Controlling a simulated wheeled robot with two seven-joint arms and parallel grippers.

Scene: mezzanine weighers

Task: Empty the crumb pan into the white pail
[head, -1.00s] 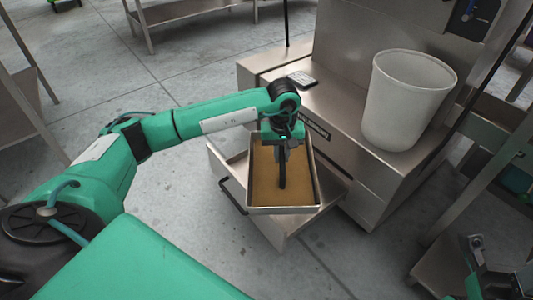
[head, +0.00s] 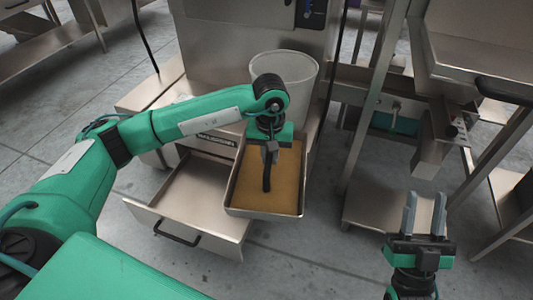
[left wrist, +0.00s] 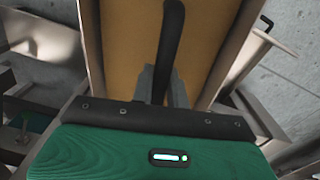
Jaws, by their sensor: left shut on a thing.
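The crumb pan (head: 296,207) is a shallow steel tray with a layer of golden-brown crumbs. My left gripper (head: 268,158) is shut on its dark upright handle (head: 267,176) and holds the pan about level, beside and partly over the open drawer. In the left wrist view the handle (left wrist: 170,45) stands between the fingers, with crumbs behind it. The white pail (head: 302,72) stands upright on the steel ledge behind my left arm, which hides part of its lower side. My right gripper (head: 424,217) is open and empty at the lower right.
The open steel drawer (head: 190,197) with a black pull (head: 175,235) sticks out left of the pan. Steel racks and a bench (head: 460,60) stand at the right. Grey floor (head: 300,262) is clear in front.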

